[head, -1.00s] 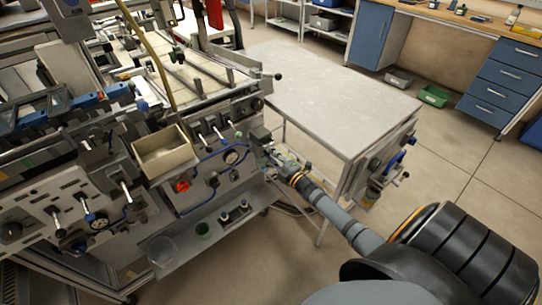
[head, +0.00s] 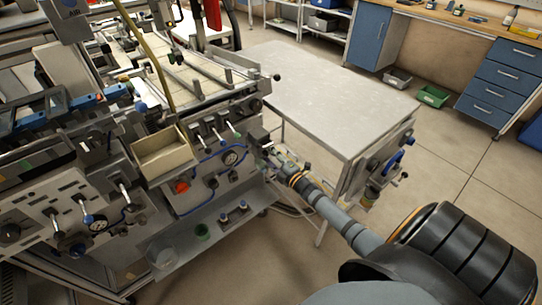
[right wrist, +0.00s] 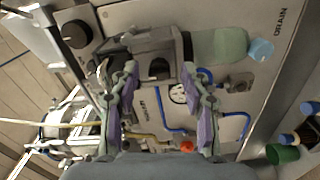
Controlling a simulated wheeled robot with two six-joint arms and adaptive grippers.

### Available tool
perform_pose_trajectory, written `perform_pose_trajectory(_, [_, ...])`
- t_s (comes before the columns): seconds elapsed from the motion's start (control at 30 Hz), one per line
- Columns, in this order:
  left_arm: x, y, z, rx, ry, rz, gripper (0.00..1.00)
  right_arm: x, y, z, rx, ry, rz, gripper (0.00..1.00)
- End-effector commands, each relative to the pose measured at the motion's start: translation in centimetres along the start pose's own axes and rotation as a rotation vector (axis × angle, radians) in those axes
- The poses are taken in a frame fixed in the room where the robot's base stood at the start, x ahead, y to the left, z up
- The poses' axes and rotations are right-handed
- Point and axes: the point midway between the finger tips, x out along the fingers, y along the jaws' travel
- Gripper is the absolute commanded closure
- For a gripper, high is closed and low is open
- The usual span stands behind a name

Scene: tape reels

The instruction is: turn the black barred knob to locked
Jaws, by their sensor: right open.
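A round black knob (right wrist: 75,35) shows at the upper left of the right wrist view, on the grey panel. It seems to be the dark knob (head: 257,104) at the panel's upper right corner in the head view. Its bar and lock marking are too small to read. My right gripper (right wrist: 158,90) is open, with its fingers apart in front of a grey housing (right wrist: 150,45) with a dark opening. I cannot tell whether they touch it. The knob lies outside the fingers, to the upper left. In the head view my right gripper (head: 268,148) is at the panel's right end. My left gripper is not in view.
A gauge (head: 232,157), blue tubing and a red knob (head: 181,186) are on the panel near the gripper. An open beige bin (head: 165,160) sticks out to the left. A grey table (head: 330,95) stands right of the machine. Open floor lies beyond it.

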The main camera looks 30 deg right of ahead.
Motion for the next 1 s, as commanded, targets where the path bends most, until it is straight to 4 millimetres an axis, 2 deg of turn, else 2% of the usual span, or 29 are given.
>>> perform_pose_trajectory(0.17, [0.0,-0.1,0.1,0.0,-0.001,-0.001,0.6,-2.0,-0.1,0.1,-0.002,0.001,-0.004,0.54])
perform_pose_trajectory(0.4, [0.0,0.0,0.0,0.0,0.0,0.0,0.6,-8.0,-0.2,0.0,-0.001,0.002,-0.007,0.54])
perform_pose_trajectory(0.6, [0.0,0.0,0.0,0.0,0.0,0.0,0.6,-11.2,-0.1,0.0,-0.001,0.002,-0.004,0.54])
perform_pose_trajectory(0.73, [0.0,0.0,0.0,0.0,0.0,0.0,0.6,-12.0,-0.1,0.0,-0.001,0.0,-0.002,0.54])
perform_pose_trajectory(1.0, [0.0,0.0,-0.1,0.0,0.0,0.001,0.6,-12.0,0.0,0.0,0.0,0.0,-0.001,0.54])
